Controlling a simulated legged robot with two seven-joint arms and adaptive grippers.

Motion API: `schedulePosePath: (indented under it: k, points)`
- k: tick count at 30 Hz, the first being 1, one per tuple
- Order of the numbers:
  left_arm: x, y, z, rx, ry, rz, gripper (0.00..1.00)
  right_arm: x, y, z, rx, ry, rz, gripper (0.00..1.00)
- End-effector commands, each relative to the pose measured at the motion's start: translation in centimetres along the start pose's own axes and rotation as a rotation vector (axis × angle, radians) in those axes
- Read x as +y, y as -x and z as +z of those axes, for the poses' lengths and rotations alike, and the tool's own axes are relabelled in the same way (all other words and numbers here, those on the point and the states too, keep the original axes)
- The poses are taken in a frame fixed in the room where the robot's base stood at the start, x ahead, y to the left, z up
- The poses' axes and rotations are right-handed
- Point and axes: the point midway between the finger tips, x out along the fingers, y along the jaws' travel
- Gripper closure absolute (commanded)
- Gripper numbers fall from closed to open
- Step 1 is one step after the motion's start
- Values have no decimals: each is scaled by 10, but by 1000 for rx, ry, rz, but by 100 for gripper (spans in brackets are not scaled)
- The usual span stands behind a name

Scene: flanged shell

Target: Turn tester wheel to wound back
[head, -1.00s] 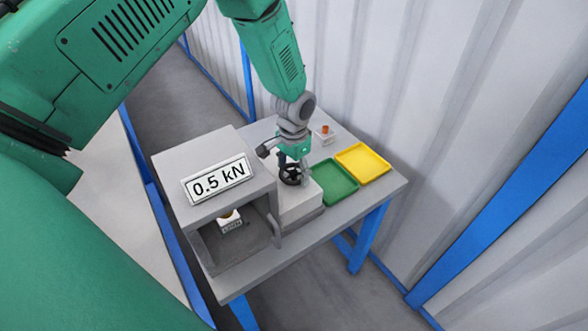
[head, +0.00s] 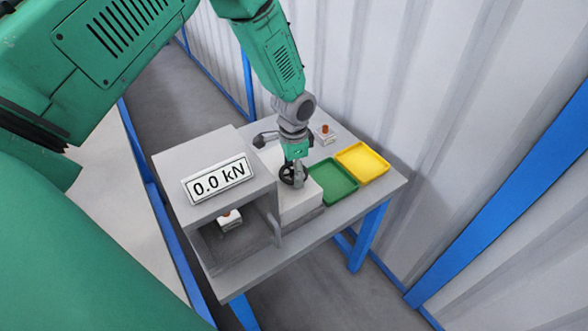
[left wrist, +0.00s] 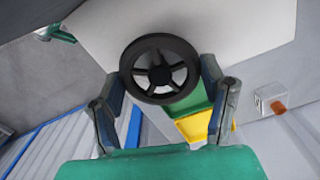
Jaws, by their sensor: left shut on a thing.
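My right gripper is not in view.
A green tray (head: 334,181) and a yellow tray (head: 362,162) lie on the grey table (head: 335,222) to the right of the housing. A small box with an orange-red top (head: 326,135) stands behind them. A corrugated wall (head: 440,130) closes off the right side.

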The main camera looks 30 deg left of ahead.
Motion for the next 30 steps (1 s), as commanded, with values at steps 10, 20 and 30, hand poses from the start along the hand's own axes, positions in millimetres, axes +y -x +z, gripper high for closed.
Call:
schedulePosePath:
  k: [10,20,30]
  points:
    - [-4,3,-4,11,-2,-9,13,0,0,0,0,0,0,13]
    - [-2,7,-2,5,-1,-5,13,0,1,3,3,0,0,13]
    - [-3,71,-3,9,0,-7,13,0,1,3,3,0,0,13]
